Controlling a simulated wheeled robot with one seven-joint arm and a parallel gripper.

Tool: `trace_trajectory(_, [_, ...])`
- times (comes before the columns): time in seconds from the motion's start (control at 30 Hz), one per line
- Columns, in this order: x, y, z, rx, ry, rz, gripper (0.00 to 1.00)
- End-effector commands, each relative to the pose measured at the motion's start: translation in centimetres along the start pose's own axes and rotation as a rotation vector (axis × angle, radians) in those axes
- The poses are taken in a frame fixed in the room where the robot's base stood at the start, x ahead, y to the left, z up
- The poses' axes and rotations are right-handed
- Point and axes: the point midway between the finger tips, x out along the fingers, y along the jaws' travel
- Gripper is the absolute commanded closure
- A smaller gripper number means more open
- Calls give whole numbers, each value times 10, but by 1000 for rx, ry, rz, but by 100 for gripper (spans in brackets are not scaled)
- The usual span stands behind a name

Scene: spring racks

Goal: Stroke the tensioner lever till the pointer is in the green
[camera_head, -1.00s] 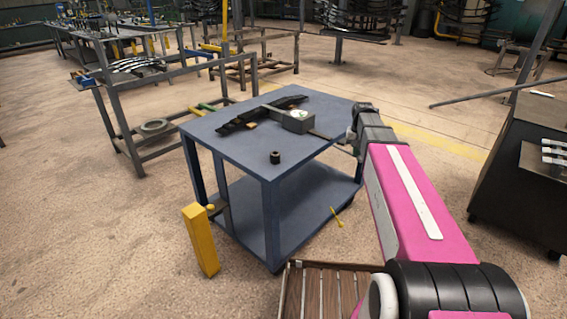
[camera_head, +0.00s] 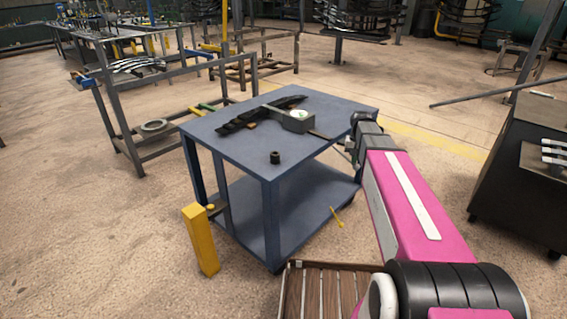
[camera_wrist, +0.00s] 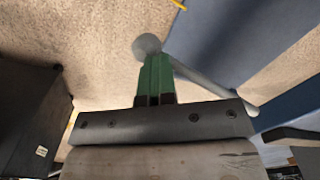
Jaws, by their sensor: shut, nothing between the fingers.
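The tensioner is a grey box (camera_head: 298,122) with a small round dial (camera_head: 299,114) on top, on the blue table. The dial shows some green and white; its pointer is too small to read. A thin lever (camera_head: 322,135) runs from the box toward my gripper (camera_head: 349,150) at the table's right edge. In the wrist view the lever is a grey rod (camera_wrist: 215,88) ending in a round knob (camera_wrist: 147,46). My gripper (camera_wrist: 155,72) has green fingers, closed together with nothing between them. Their tips are right at the knob; I cannot tell whether they touch it.
The blue table (camera_head: 230,145) also carries a long dark part (camera_head: 250,120) and a small black cylinder (camera_head: 275,157). A yellow post (camera_head: 201,240) stands at its front left. A dark cabinet (camera_head: 510,190) stands to the right, with open floor between it and the table.

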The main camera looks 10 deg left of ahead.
Motion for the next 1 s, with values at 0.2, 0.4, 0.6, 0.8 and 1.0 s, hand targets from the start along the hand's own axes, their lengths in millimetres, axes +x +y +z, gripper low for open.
trace_trajectory(0.2, [-29, -1, 0, 0, 2, -2, 100])
trace_trajectory(0.4, [-55, -1, 0, 0, 3, -2, 100])
trace_trajectory(0.6, [-81, 0, 0, 0, 2, -1, 100])
trace_trajectory(0.8, [-107, 2, 1, 1, -1, 5, 100])
trace_trajectory(1.0, [-133, 4, 3, 3, -1, 5, 100])
